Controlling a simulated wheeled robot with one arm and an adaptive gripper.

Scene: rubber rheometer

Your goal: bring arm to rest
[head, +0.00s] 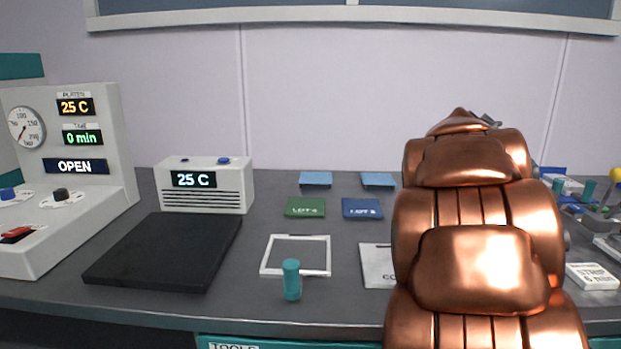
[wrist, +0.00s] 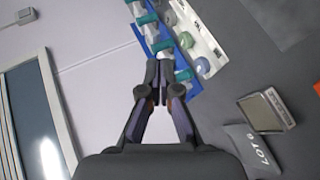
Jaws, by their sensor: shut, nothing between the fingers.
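My copper-coloured arm (head: 480,270) stands upright at the right of the head view, in front of the bench. It hides part of the bench and most of my gripper there. In the wrist view my gripper (wrist: 159,68) is shut, its fingertips together with nothing between them. Beyond the fingertips in that view are a blue rack (wrist: 155,42) with teal-capped items and a white tray (wrist: 195,30).
On the bench are a press-like machine (head: 70,180), a white 25 C box (head: 205,186), a black plate (head: 165,250), a white frame (head: 296,272) and a teal cylinder (head: 291,280). Green (head: 305,207) and blue (head: 362,208) lot packets lie behind.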

